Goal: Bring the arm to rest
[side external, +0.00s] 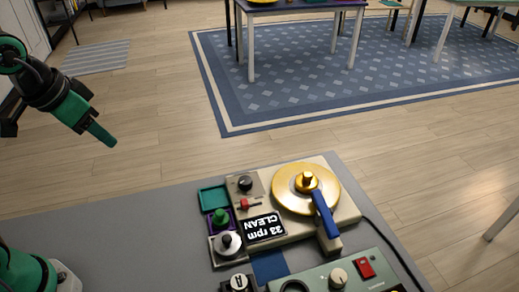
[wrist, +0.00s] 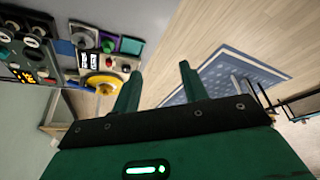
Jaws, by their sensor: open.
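My gripper (side external: 98,128) is raised at the upper left in the side external view, well away from the devices on the table. In the wrist view my gripper (wrist: 160,85) shows two green fingers spread apart with nothing between them. The side external view shows my arm folded near the left edge, with part of my green base at the lower left. The grey table (side external: 130,225) lies below and to the right of my gripper.
A cream turntable device (side external: 345,208) with a gold platter (side external: 290,190) and blue arm (side external: 325,213) stands on the table. It also shows in the wrist view (wrist: 120,65). A pale green device (side external: 345,278) is in front. The table's left part is clear. A blue rug (side external: 290,90) lies beyond.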

